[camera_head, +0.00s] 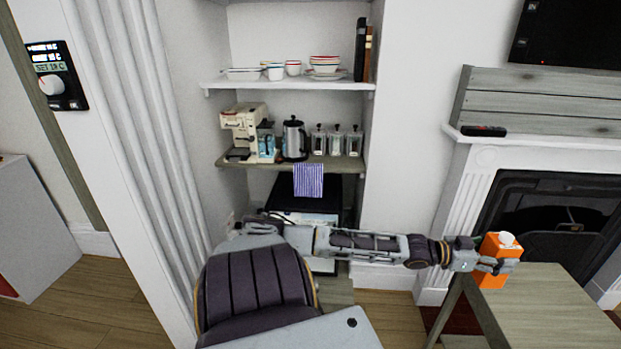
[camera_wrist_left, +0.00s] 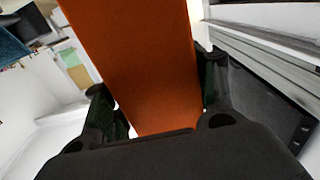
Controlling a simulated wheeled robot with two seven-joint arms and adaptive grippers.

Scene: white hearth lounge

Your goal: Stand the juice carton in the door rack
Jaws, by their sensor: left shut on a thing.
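The juice carton (camera_head: 494,275) is orange with a white cap, and it looks roughly upright at the right of the head view. My left gripper (camera_head: 496,265) is shut around its body, with the arm stretched out to the right. In the left wrist view the carton (camera_wrist_left: 135,60) fills the space between the two fingers of my left gripper (camera_wrist_left: 160,112). The carton is beside or over the near end of a wooden table; I cannot tell whether its base touches the top. No door rack shows in either view. My right gripper is not in view.
A wooden table (camera_head: 555,310) stands at the lower right, before a white fireplace (camera_head: 462,200). An alcove at the centre has an upper shelf (camera_head: 290,86) with dishes and a lower shelf (camera_head: 345,164) with a coffee machine (camera_head: 243,130), kettle (camera_head: 294,140) and jars. A striped towel (camera_head: 308,180) hangs there.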

